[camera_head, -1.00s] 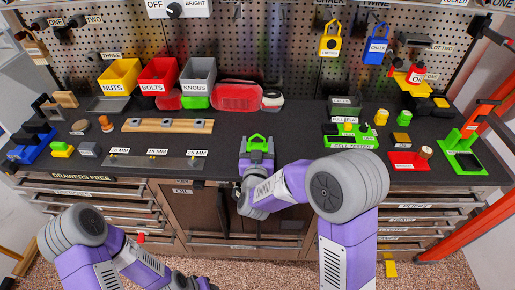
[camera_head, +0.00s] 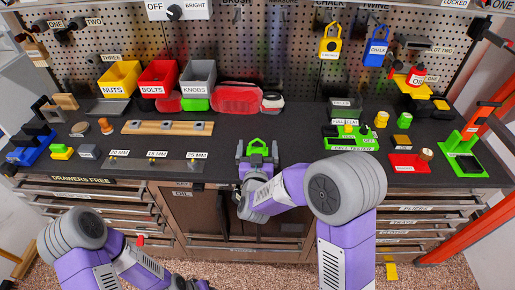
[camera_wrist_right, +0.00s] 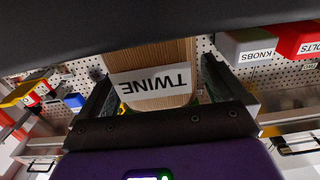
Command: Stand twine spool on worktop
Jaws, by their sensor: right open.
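The twine spool stands upright at the worktop's (camera_head: 222,150) front middle, its green looped top (camera_head: 257,145) showing in the head view. In the right wrist view, which is upside down, its wood-coloured body (camera_wrist_right: 150,58) bears a TWINE label and meets the dark worktop surface. My right gripper (camera_head: 257,153) is open, with one finger on either side of the spool. The fingers hide its lower part in the head view. My left gripper (camera_head: 190,284) is low at the bottom edge, in front of the drawers; its jaws are not clear.
Bins for nuts (camera_head: 120,76), bolts (camera_head: 158,76) and knobs (camera_head: 198,75) stand at the back. A red case (camera_head: 237,97) lies behind the spool. A cell tester (camera_head: 351,145) is to its right, and a metal strip (camera_head: 155,165) to its left. The worktop around the spool is bare.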

